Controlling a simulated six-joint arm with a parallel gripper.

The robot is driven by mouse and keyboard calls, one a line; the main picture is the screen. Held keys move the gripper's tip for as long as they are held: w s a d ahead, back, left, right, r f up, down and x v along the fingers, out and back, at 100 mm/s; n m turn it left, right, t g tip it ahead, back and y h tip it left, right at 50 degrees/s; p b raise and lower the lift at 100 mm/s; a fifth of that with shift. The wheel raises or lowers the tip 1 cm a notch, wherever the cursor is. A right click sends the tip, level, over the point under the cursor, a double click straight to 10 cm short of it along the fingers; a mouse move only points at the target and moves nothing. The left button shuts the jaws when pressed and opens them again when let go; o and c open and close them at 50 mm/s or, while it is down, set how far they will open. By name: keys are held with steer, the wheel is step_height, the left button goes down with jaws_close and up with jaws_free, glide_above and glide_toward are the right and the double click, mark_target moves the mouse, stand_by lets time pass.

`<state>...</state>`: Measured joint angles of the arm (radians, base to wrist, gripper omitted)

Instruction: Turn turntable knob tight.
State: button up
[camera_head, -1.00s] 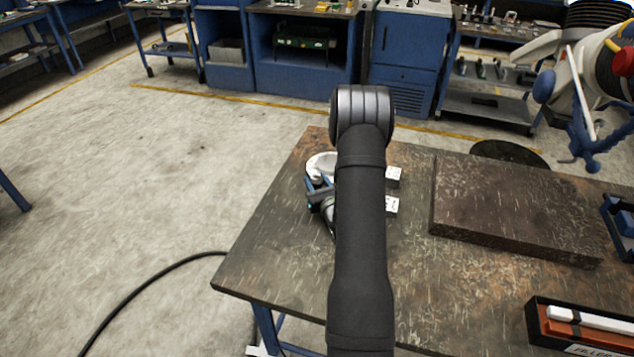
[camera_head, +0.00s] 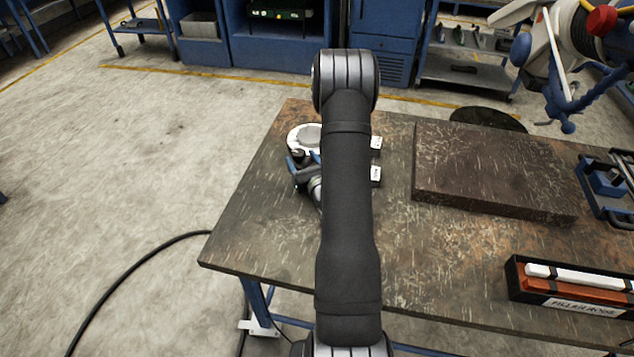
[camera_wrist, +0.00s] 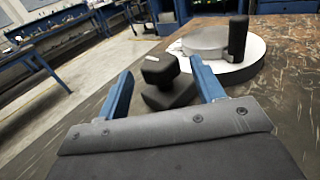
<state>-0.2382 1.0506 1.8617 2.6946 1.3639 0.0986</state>
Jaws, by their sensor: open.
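The turntable shows in the wrist view as a white disc (camera_wrist: 235,62) with a grey round top and an upright black post. In front of it, to the left, is a black knob (camera_wrist: 158,70) above a dark block. My gripper (camera_wrist: 161,66) is open, its two blue fingers on either side of the knob in the picture, with visible gaps. I cannot tell how deep the knob sits between them. In the head view the turntable (camera_head: 299,136) is at the table's far left, partly hidden by my arm. My gripper (camera_head: 302,170) is just in front of it.
The worn table (camera_head: 270,225) has two small white blocks (camera_head: 376,143) right of my arm. A thick dark slab (camera_head: 495,170) fills the back right. A box of white and orange bars (camera_head: 570,285) lies at the front right. The front left tabletop is clear.

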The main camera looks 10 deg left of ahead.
mark_target(301, 158)
steer(key=v, duration=1.4)
steer(key=shift+a, duration=0.1)
steer(key=x, duration=1.7)
steer(key=shift+w, duration=0.15)
